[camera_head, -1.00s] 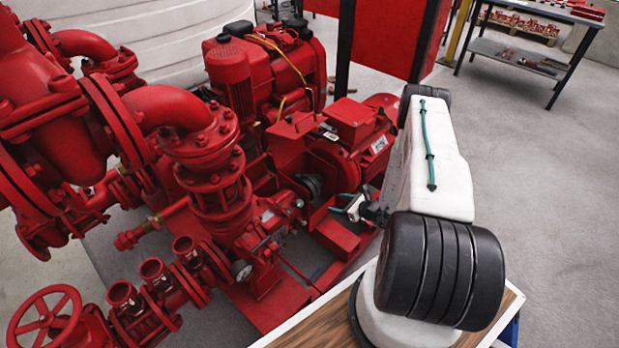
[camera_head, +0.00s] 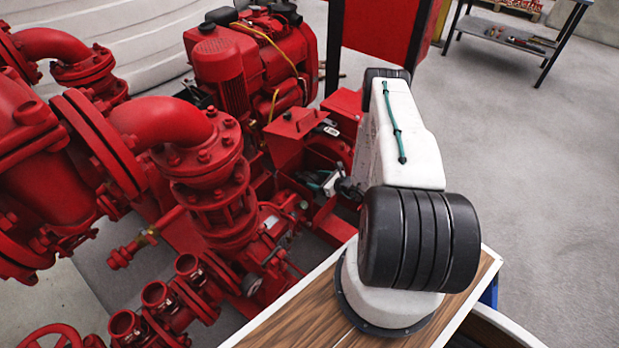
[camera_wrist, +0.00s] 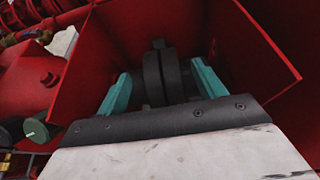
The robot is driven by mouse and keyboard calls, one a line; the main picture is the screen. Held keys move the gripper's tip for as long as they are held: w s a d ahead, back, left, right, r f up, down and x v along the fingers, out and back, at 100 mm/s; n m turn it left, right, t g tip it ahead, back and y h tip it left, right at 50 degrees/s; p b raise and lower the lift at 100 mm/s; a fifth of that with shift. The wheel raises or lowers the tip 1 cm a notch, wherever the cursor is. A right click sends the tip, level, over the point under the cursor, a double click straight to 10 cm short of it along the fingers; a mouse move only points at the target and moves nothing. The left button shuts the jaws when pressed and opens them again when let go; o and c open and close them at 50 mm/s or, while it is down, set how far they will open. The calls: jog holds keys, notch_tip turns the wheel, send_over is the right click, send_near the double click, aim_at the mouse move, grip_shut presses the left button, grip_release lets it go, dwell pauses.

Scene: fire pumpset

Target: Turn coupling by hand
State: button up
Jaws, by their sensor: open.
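The coupling (camera_wrist: 161,76) is a dark disc-shaped pair of flanges on a shaft, inside a red guard housing (camera_wrist: 85,57) in the wrist view. My gripper (camera_wrist: 160,84) is open, with one teal finger on each side of the coupling. I cannot tell whether either finger touches it. In the head view my gripper (camera_head: 322,184) reaches into the red housing between pump and motor, and the coupling there is mostly hidden.
The red pump (camera_head: 212,190) and its pipework fill the left. The red engine (camera_head: 250,62) stands behind. The housing walls stand close around my gripper. A metal table (camera_head: 512,38) is at the back right, with open grey floor before it.

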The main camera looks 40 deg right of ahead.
aim_at(311, 178)
jog(key=shift+x, duration=2)
jog(key=c, duration=1)
jog(key=shift+o, duration=0.2)
jog(key=shift+s+d+f, duration=0.1)
jog(key=shift+s, duration=0.1)
jog(key=shift+s+d+f+t+y, duration=0.15)
jog(key=shift+s+t, duration=0.25)
jog(key=shift+t, duration=0.45)
jog(key=shift+s+d+f+t+y, duration=0.1)
jog(key=shift+s+f+t+y, duration=0.25)
jog(key=shift+t, duration=0.5)
jog(key=shift+s+f+t+y, duration=0.15)
jog(key=shift+s+f+t, duration=0.2)
jog(key=shift+t, duration=0.55)
jog(key=shift+s+f+t+y, duration=0.15)
jog(key=shift+s+t, duration=0.25)
jog(key=shift+t, duration=0.5)
jog(key=shift+s+d, duration=0.1)
